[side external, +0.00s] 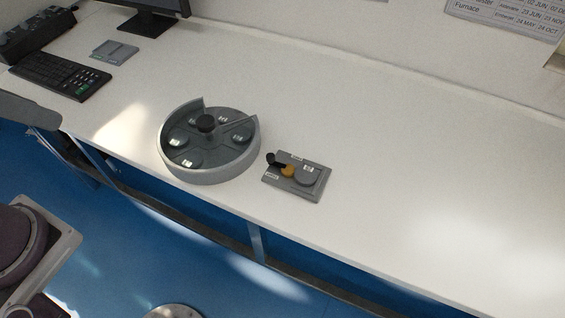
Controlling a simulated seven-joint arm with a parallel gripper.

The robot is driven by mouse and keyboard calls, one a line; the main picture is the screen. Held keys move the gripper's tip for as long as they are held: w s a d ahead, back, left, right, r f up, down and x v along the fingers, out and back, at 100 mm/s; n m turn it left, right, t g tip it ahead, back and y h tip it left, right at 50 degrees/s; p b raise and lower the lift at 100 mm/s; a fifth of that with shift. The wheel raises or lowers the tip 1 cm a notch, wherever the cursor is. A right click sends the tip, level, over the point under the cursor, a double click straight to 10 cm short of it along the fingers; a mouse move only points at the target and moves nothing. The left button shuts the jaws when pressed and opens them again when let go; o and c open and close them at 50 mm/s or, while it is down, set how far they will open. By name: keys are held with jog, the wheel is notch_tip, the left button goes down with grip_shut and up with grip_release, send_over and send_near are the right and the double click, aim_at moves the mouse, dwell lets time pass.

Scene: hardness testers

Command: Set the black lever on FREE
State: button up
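The black lever (272,159) is on a small grey plate (318,187) near the front edge of the bench. It points to the left from a brass-coloured pivot (288,171), and its black end reaches the plate's left edge. A round grey disc (306,177) sits on the plate just right of the pivot. Small white labels are on the plate, one below the lever's end and one at the back edge. They are too small to read, so I cannot tell which is FREE. My gripper is not in view.
A round grey tray (215,176) with several labelled discs and a black centre knob stands close left of the plate. A keyboard (60,76), a small grey device (114,52) and a monitor (150,12) are farther left. The white bench (430,180) is clear to the right.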

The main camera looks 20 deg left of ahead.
jog(key=shift+o, duration=0.4)
jog(key=w+d, duration=0.1)
jog(key=w, duration=0.1)
jog(key=w+d+r+n+g+h, duration=0.1)
jog(key=w, duration=0.2)
jog(key=w+d+n, duration=0.1)
jog(key=w, duration=0.1)
jog(key=shift+w+r+g+h, duration=0.25)
jog(key=shift+g+h, duration=0.05)
jog(key=shift+g, duration=0.1)
jog(key=n+g+y, duration=0.1)
jog(key=n+g, duration=0.3)
jog(key=n, duration=0.5)
send_over(270, 156)
jog(key=a, duration=0.1)
notch_tip(270, 156, down, 22)
jog(key=shift+y, duration=0.3)
jog(key=f, duration=0.7)
jog(key=d+f, duration=0.1)
jog(key=f, duration=0.2)
jog(key=shift+w+f, duration=0.1)
jog(key=shift+f, duration=0.2)
grip_shut()
